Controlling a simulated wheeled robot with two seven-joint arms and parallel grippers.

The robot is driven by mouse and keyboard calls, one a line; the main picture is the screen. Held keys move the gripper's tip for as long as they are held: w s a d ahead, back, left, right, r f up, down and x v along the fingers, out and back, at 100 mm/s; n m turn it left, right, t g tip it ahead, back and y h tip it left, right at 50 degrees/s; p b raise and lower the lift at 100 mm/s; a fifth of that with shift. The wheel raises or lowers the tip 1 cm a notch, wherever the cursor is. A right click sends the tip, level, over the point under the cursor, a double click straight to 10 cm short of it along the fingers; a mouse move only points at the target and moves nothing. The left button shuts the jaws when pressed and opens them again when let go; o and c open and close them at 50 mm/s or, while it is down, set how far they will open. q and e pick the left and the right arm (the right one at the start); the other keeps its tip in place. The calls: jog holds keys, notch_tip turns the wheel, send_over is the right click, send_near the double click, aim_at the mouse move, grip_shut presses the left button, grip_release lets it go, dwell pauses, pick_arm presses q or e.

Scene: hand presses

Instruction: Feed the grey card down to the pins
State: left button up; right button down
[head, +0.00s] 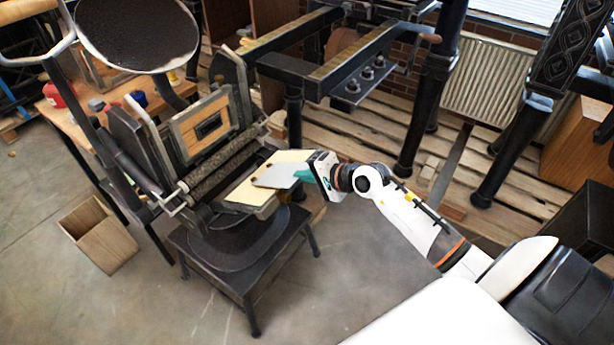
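The grey card (274,177) lies flat over the cream feed board (243,194) of a small black hand press (237,240). My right gripper (302,175) reaches in from the right, and its teal fingers are shut on the card's right edge. The card's left end points toward the press's rollers (222,163) and the framed forme (204,130). I cannot tell whether the card touches the board or hovers just above it. My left gripper is not in view.
A round black ink disc (137,32) tops the press. An open wooden box (99,236) stands on the floor at left. A wooden bench (60,118) is behind it. A large iron press (330,62) stands on pallets behind. The floor in front is clear.

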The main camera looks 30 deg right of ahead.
jog(key=c, duration=1.6)
grip_release()
jog(key=shift+s+r, duration=0.1)
jog(key=shift+p+v, duration=0.65)
jog(key=shift+v, duration=1.5)
jog(key=shift+s, duration=0.1)
jog(key=shift+p+v, duration=0.4)
jog(key=shift+v, duration=1.55)
